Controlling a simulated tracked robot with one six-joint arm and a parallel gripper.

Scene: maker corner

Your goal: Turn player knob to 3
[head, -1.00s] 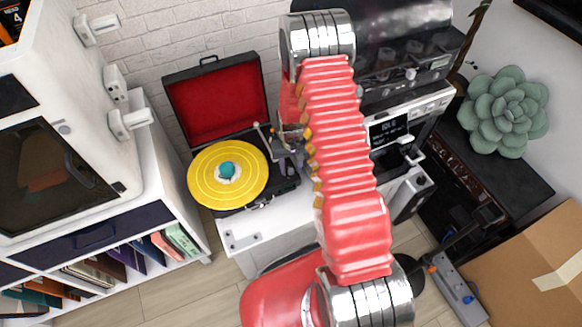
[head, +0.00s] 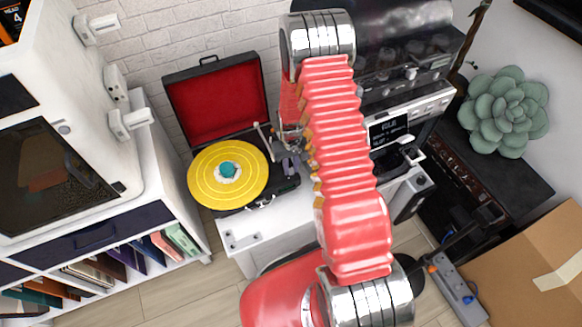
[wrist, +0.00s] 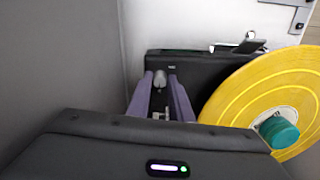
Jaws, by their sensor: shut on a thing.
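The record player (head: 225,207) is a black case with a red-lined lid standing open and a yellow record (head: 205,185) on it. In the wrist view the yellow record (wrist: 240,105) lies to the right. The player knob (wrist: 159,77) is a small grey cylinder near the corner of the black deck. My gripper (wrist: 159,84) has its two purple fingers on either side of the knob, shut on it. In the head view my gripper (head: 291,168) is at the right side of the player, and the knob is hidden there. The knob's setting cannot be read.
The tonearm (head: 263,140) stands close to my gripper at the back. A coffee machine (head: 390,130) is to the right behind my arm. A white cabinet (head: 80,130) stands at the left. The white table (head: 265,232) in front is mostly clear.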

